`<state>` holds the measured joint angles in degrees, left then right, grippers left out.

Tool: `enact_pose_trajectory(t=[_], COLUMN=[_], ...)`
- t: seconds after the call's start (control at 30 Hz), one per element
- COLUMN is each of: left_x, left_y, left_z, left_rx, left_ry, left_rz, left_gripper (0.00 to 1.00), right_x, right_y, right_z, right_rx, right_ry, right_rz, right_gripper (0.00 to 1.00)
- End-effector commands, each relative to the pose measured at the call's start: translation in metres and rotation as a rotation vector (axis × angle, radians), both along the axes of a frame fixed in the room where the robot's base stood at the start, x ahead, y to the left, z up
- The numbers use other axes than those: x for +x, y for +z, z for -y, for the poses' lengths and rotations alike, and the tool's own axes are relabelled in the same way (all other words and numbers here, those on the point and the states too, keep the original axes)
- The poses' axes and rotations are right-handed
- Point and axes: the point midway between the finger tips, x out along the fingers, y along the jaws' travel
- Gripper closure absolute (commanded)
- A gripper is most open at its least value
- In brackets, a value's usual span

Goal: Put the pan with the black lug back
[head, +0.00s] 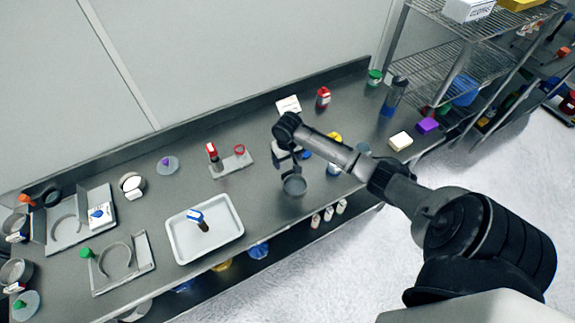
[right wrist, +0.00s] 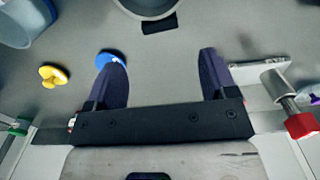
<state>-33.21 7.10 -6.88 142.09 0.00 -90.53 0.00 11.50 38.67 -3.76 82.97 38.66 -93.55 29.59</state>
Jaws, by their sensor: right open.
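A grey round pan (head: 294,186) stands on the metal bench below my right gripper in the head view. In the right wrist view a round pan (right wrist: 150,8) is cut off by the top edge, with a black lug (right wrist: 160,25) on its near side. My right gripper (head: 285,156) is above the bench beside this pan. In the right wrist view its two fingers (right wrist: 160,68) are wide apart with nothing between them, and the lug lies beyond their tips. My left gripper is not in view.
A white tray (head: 180,252) with a blue-capped bottle, and a holder with a curved cradle (head: 137,267), stand to the left. A small rack with a red ring (head: 233,165) is left of my gripper. Blue (right wrist: 112,57) and yellow (right wrist: 54,76) knobbed pieces lie near the fingers.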

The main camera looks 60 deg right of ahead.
Motion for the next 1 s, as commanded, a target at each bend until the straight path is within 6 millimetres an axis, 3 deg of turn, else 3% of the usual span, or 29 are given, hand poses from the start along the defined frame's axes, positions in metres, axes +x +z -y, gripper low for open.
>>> enact_pose_trajectory(t=[0.17, 0.27, 0.37, 0.5, 0.6, 0.7, 0.83, 1.0], left_x=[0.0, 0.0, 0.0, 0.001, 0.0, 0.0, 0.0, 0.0], left_y=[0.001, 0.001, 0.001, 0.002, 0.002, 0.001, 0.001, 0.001], left_z=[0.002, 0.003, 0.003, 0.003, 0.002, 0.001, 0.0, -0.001], left_rx=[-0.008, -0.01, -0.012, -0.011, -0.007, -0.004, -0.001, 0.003], left_ry=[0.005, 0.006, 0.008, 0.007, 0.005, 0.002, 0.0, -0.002], left_rz=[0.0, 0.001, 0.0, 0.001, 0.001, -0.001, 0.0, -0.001], left_gripper=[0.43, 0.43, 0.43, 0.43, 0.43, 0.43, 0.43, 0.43], right_x=[0.0, -0.007, -0.028, -0.082, -0.123, -0.16, -0.197, -0.223], right_y=[0.016, 0.011, -0.009, -0.034, -0.033, -0.02, 0.004, 0.029], right_z=[0.0, -0.016, -0.056, -0.138, -0.19, -0.229, -0.259, -0.275], right_rx=[-0.002, -0.004, -0.013, -0.024, -0.029, -0.037, -0.055, -0.082], right_ry=[0.003, 0.045, 0.16, 0.389, 0.522, 0.611, 0.673, 0.702], right_rz=[-0.001, -0.002, 0.004, 0.052, 0.109, 0.171, 0.238, 0.287], right_gripper=[0.22, 0.22, 0.22, 0.22, 0.22, 0.22, 0.22, 0.22])
